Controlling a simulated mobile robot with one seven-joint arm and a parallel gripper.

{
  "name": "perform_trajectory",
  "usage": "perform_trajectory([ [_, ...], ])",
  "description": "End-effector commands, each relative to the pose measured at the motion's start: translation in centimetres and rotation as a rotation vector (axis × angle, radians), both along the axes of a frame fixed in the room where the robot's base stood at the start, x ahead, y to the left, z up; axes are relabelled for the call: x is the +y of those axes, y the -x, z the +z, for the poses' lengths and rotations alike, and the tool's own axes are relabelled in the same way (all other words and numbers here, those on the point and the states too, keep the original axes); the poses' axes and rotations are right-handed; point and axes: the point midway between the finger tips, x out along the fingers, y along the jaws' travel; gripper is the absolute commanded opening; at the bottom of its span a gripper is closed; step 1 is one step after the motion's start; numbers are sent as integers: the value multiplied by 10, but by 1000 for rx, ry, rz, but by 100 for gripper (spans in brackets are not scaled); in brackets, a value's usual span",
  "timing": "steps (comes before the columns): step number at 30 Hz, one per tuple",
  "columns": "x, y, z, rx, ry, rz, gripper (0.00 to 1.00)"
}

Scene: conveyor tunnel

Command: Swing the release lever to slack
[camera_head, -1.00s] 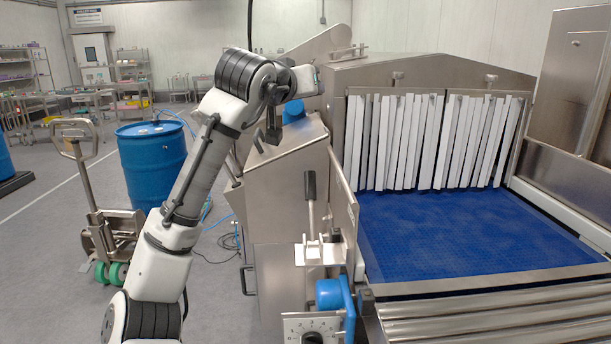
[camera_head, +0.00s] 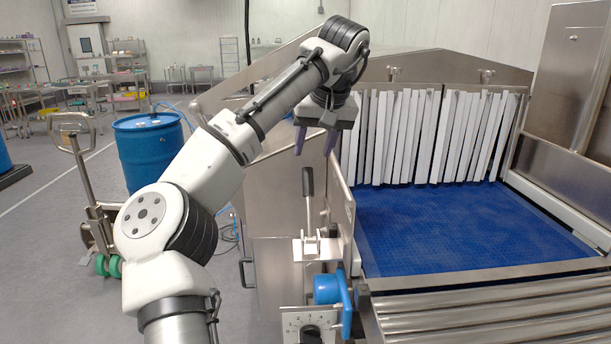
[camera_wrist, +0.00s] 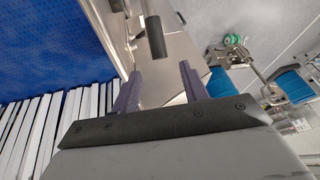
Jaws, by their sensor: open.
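The release lever (camera_head: 308,183) has a black grip on a thin metal rod. It stands nearly upright from a bracket (camera_head: 311,248) on the machine's near side. In the wrist view its black grip (camera_wrist: 155,37) points toward the gap between my fingers. My gripper (camera_head: 314,150) is open and empty, with its purple fingers pointing down just above the lever's top. The wrist view shows both fingertips (camera_wrist: 159,70) apart, with the grip just beyond them and nothing between them.
A steel side plate (camera_head: 341,190) stands close right of the lever. A blue knob (camera_head: 328,290) and a dial panel (camera_head: 308,325) sit below it. The blue conveyor belt (camera_head: 460,230) and white strip curtain (camera_head: 400,135) lie right. A blue drum (camera_head: 150,155) stands left.

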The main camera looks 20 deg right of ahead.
Motion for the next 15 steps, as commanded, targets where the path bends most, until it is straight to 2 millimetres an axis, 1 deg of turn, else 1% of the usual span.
perform_trajectory([
  [1,2,-5,-12,5,0,-1,44],
  [9,5,-26,-58,1,-1,0,44],
  [15,6,-34,-78,-2,0,-2,44],
])
